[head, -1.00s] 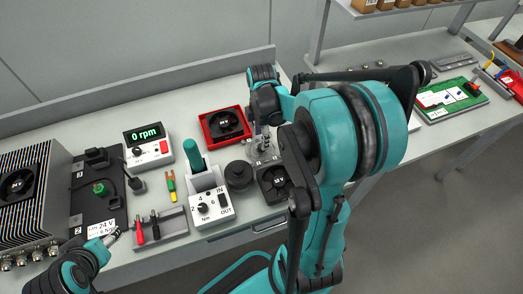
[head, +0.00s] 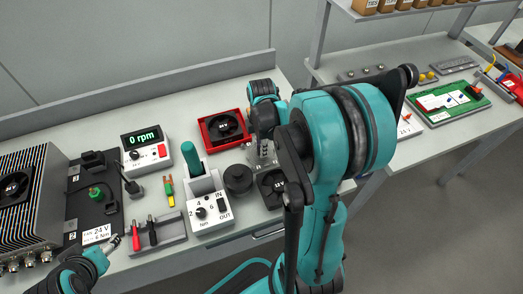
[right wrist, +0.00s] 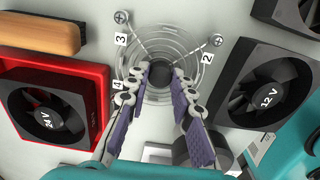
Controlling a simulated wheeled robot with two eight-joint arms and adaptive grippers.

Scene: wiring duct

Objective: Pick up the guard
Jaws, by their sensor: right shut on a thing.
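The guard (right wrist: 190,52) is a round wire grille with rings, arms ending in screw tabs, and number labels. It shows at the top middle of the right wrist view. My right gripper (right wrist: 160,74) is shut on its dark central hub, between the two fingertips. The fingers hide the lower part of the guard. In the head view my right gripper (head: 262,150) is between the red-framed fan and the dark 12 V fan, partly hidden by my arm. Whether the guard is clear of the bench I cannot tell. My left gripper (head: 108,243) is at lower left, too small to read.
The red-framed 24 V fan (right wrist: 98,75) is left of the guard and the dark 12 V fan (right wrist: 240,110) right of it. A black round knob (head: 238,180) and a torque driver stand (head: 208,209) are close by. An rpm meter (head: 148,150) stands further left.

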